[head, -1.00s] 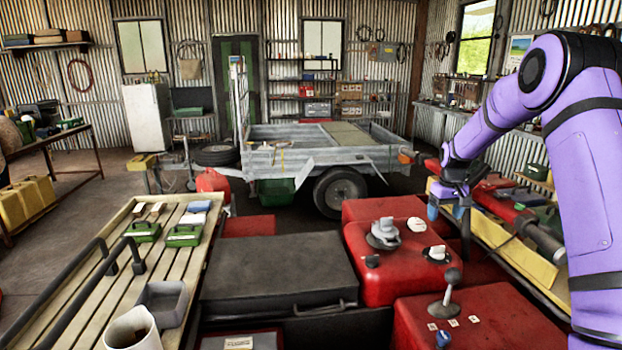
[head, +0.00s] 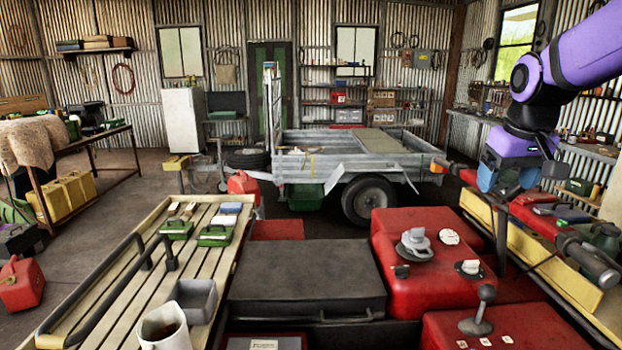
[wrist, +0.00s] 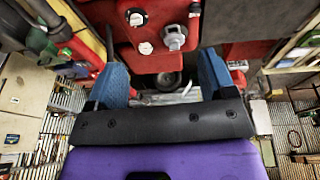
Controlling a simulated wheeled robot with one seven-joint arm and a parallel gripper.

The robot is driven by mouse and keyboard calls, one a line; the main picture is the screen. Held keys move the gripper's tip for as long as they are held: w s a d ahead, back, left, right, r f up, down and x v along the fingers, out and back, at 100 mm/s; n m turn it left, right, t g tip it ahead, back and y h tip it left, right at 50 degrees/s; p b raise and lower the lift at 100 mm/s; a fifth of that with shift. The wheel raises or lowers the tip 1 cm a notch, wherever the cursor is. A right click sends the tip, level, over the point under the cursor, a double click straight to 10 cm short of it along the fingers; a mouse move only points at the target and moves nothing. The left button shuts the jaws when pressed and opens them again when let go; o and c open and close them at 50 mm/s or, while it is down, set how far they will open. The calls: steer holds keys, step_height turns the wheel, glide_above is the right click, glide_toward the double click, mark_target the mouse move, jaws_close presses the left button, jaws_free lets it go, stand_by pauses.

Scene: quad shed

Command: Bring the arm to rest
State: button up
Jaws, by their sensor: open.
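My gripper (head: 500,180) hangs from the purple arm at the right of the head view, above the right-hand bench. In the wrist view its two blue fingers (wrist: 163,80) stand wide apart with nothing between them. The red console (head: 410,262) lies beyond the fingers in the wrist view, with its knobs at the top. The gripper appears clear of the console and the bench.
A slatted rack (head: 130,290) at left holds green boxes, a grey tray (head: 196,300) and a white mug (head: 165,328). A black case (head: 305,275) sits mid-front. A lever (head: 480,312) rises from the red surface. A trailer (head: 345,165) stands behind.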

steer(key=s+a+t, duration=0.1)
steer(key=s+a, duration=0.1)
steer(key=s, duration=0.8)
steer(key=s+a+t, duration=0.1)
steer(key=s+a, duration=0.1)
steer(key=s, duration=0.9)
steer(key=shift+s+a+f+y, duration=0.25)
steer(key=shift+a+f+y, duration=0.05)
steer(key=shift+a, duration=0.05)
